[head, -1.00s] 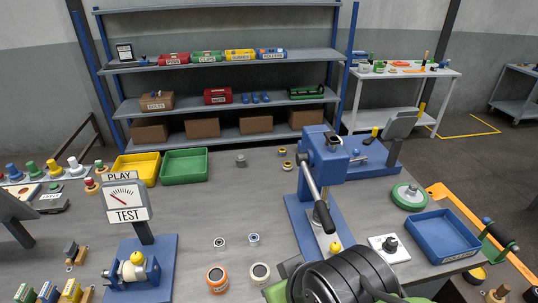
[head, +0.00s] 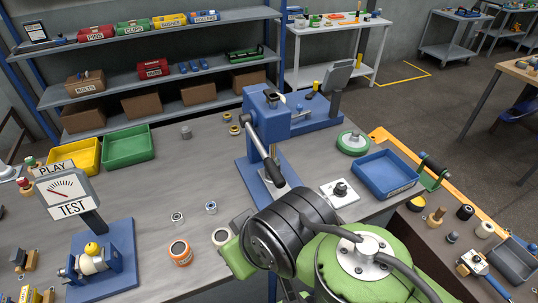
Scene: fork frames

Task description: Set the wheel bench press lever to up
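The blue bench press (head: 266,112) stands on its blue base at the right middle of the grey bench in the head view. Its lever (head: 258,138) is a metal bar ending in a black grip (head: 273,171). The lever slants down from the press head toward me, with the grip hanging low over the base. My green and black arm covers the bench's near edge, just in front of the press, and hides part of its base. I cannot make out my gripper's fingers. No contact with the lever shows.
A white plate with a black knob (head: 340,190), a blue tray (head: 386,174) and a green wheel (head: 352,142) lie right of the press. A test gauge (head: 70,195) stands left. Rings and an orange-banded roll (head: 180,253) lie between.

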